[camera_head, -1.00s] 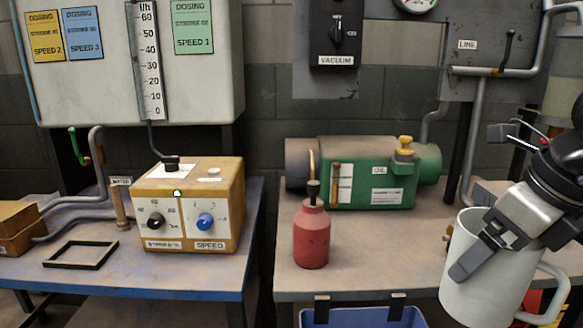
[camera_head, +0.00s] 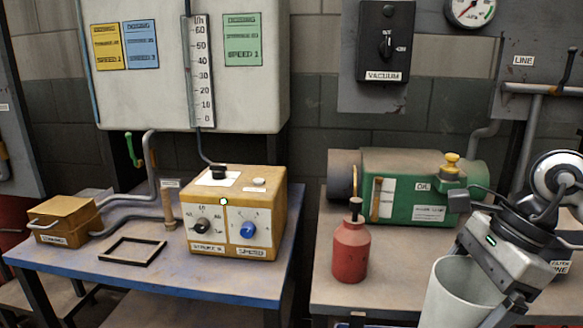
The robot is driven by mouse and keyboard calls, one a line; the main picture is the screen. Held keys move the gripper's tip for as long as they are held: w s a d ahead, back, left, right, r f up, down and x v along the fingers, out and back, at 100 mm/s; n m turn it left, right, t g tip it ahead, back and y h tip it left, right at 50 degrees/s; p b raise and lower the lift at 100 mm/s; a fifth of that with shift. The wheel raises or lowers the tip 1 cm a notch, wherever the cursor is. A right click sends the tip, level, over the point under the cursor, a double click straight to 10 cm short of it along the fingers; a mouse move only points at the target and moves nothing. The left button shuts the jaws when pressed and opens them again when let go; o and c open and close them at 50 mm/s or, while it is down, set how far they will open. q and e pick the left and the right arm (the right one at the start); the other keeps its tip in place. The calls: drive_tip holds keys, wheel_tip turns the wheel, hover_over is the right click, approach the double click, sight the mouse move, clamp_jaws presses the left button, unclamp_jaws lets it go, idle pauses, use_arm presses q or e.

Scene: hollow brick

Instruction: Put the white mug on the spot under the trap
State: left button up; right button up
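The white mug (camera_head: 455,292) is at the bottom right of the head view, with its open top tilted toward me. Its lower part is cut off by the frame's bottom edge. My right gripper (camera_head: 512,303) is shut on the mug's right side and holds it in front of the right-hand table. The trap and the spot under it cannot be made out. My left gripper is not in view.
A red bottle (camera_head: 350,250) stands on the right table, left of the mug, before a green pump (camera_head: 415,208). An ochre control box (camera_head: 236,218), a black frame (camera_head: 132,251) and a small ochre box (camera_head: 65,220) are on the left table. A gap separates the tables.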

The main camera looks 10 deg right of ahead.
use_arm(q)
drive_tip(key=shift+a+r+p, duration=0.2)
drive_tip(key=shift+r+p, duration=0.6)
drive_tip(key=shift+p, duration=1.35)
use_arm(e)
drive_tip(key=w+a+f+n+g+h, duration=0.1)
drive_tip(key=a+n, duration=0.4)
drive_tip(key=n, duration=0.5)
drive_tip(key=w+a+f+n+g+h, duration=0.2)
drive_tip(key=a+f+n+g+h, duration=0.1)
drive_tip(key=n, duration=0.7)
drive_tip(key=shift+a+f+g, duration=0.6)
drive_tip(key=shift+a+g, duration=0.2)
drive_tip(key=shift+a, duration=0.35)
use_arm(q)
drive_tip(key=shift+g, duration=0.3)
use_arm(e)
drive_tip(key=shift+w, duration=0.1)
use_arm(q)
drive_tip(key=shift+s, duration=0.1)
